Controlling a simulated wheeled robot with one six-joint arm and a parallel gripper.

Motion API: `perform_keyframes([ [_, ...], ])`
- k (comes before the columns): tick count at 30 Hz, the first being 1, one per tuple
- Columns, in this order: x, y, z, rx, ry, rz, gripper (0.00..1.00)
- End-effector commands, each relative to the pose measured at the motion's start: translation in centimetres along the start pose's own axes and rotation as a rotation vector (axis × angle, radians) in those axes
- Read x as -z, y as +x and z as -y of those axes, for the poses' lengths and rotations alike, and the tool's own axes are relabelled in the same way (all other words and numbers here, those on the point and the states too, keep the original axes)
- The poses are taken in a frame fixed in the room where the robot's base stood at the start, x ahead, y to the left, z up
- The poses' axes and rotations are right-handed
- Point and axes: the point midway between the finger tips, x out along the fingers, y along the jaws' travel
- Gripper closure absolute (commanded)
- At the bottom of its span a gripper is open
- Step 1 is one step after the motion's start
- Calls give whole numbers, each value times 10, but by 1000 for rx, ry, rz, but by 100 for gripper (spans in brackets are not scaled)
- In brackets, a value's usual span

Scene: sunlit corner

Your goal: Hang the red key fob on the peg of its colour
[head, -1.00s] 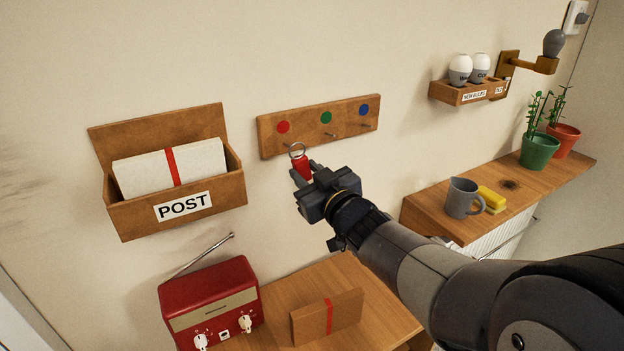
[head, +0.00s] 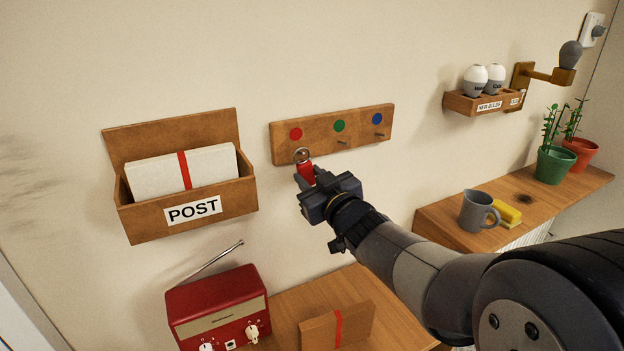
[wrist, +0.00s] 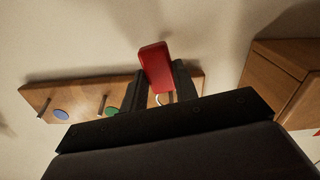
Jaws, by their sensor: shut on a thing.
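The red key fob (head: 306,172) is held between the fingers of my gripper (head: 306,179), its metal ring (head: 302,156) on top. In the head view the ring overlaps the lower left of the wooden peg board (head: 361,139), just below the red dot (head: 296,134). The ring covers the red peg's place, so I cannot tell whether the ring is around the peg or in front of it. The wrist view also shows the red fob (wrist: 156,66) between the two dark fingers, with only a bit of ring visible. The green dot (head: 339,126) and blue dot (head: 377,119) each have a bare peg below.
A POST box (head: 190,208) with envelopes hangs left of the board. A red radio (head: 217,306) and a brown parcel (head: 337,328) stand on the table below. A jug (head: 477,211) and a yellow sponge (head: 508,214) are on the right shelf.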

Motion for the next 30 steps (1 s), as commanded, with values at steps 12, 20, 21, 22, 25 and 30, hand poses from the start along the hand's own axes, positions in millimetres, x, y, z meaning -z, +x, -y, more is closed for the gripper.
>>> perform_keyframes([
  [12, 0, 0, 0, 0, 0, 0, 71],
  [20, 0, 0, 0, 0, 0, 0, 50],
  [21, 0, 0, 0, 0, 0, 0, 46],
  [22, 0, 0, 0, 0, 0, 0, 46],
  [25, 0, 0, 0, 0, 0, 0, 46],
  [30, 0, -3, 0, 0, 0, 0, 46],
])
